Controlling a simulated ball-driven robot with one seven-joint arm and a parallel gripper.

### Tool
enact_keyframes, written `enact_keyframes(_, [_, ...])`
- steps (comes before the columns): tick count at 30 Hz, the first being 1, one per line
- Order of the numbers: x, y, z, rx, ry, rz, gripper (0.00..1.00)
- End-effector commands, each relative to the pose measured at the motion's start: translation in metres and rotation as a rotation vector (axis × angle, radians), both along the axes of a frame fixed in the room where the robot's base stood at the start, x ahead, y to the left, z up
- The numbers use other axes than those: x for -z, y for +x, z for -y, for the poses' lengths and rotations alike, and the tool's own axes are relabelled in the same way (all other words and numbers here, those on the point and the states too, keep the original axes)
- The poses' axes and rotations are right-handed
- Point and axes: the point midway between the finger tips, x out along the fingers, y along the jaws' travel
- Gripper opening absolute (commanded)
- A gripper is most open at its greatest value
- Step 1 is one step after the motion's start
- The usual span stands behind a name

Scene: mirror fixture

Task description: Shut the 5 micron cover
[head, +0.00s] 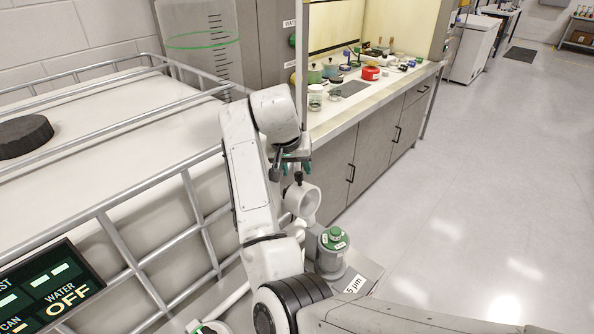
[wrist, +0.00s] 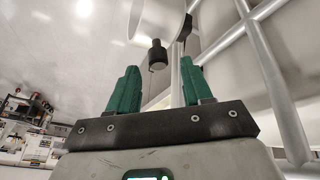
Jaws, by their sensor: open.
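A grey cylindrical housing (head: 331,262) with a green top fitting stands low at the centre of the head view, beside a plate marked 5 µm (head: 355,284). A pale round part (head: 302,200), which looks like the raised cover, stands tilted up above and left of the housing. A small dark knob (head: 298,177) shows at its upper edge; a black knob also shows in the wrist view (wrist: 157,56). My gripper (head: 291,167) is open with green fingers, just above the round part. In the wrist view my gripper (wrist: 159,70) has nothing between its fingers, the knob lying beyond them.
A large white tank in a metal cage (head: 120,255) fills the left, with a water display panel (head: 45,290) on it. A lab bench (head: 400,100) with jars stands behind. The floor (head: 480,200) at the right is clear.

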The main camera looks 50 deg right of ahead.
Motion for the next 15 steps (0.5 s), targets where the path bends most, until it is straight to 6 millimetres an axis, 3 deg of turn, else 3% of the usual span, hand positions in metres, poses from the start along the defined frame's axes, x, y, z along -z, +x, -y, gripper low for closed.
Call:
enact_keyframes(6, [0.025, 0.004, 0.011, -0.001, -0.001, -0.001, 0.50])
enact_keyframes(15, [0.033, 0.005, 0.014, 0.000, 0.000, 0.002, 0.50])
